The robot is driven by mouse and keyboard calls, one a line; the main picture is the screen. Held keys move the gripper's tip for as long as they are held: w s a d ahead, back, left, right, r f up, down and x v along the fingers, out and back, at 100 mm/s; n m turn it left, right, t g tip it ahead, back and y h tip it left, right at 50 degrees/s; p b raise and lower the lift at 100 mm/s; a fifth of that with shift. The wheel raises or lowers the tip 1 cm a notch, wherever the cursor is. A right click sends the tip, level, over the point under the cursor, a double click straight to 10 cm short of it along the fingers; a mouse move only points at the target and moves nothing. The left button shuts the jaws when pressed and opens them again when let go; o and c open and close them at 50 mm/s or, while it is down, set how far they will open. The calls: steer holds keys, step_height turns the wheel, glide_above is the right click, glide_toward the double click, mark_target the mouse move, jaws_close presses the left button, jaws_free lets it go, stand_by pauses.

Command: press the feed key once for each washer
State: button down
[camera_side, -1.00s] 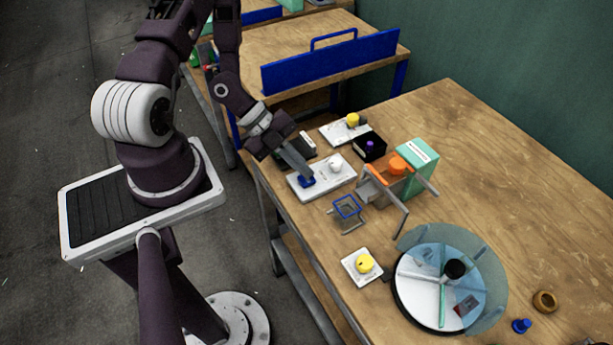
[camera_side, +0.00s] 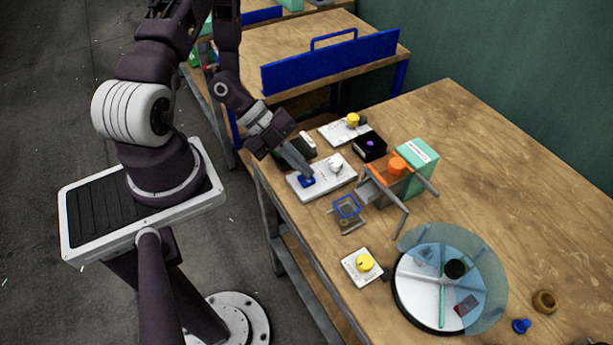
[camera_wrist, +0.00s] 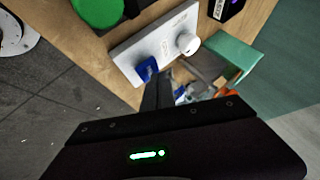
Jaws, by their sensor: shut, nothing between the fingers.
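A blue key (camera_side: 307,181) sits at the near-left end of a white plate (camera_side: 322,182) that also carries a white knob (camera_side: 334,160). I take this key to be the feed key; its label is too small to read. My gripper (camera_side: 308,173) is shut and empty, with its fingertips at the blue key; I cannot tell whether they touch it. In the wrist view the blue key (camera_wrist: 147,68) lies just beyond my narrow finger (camera_wrist: 157,92). I cannot clearly pick out any washer.
Right of the plate stand an orange-topped press (camera_side: 397,166), a teal box (camera_side: 418,160) and a black box (camera_side: 370,147). A small blue frame (camera_side: 347,206), a yellow knob (camera_side: 364,263) and a clear-covered round turntable (camera_side: 440,285) are nearer. The table's right side is mostly clear.

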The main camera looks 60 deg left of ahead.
mark_target(302, 176)
steer(key=shift+r, duration=0.5)
steer(key=shift+r, duration=2.55)
stand_by(0.5)
step_height(302, 176, up, 4)
steer(key=shift+f, duration=0.1)
steer(key=shift+f, duration=4.45)
steer(key=shift+f, duration=0.15)
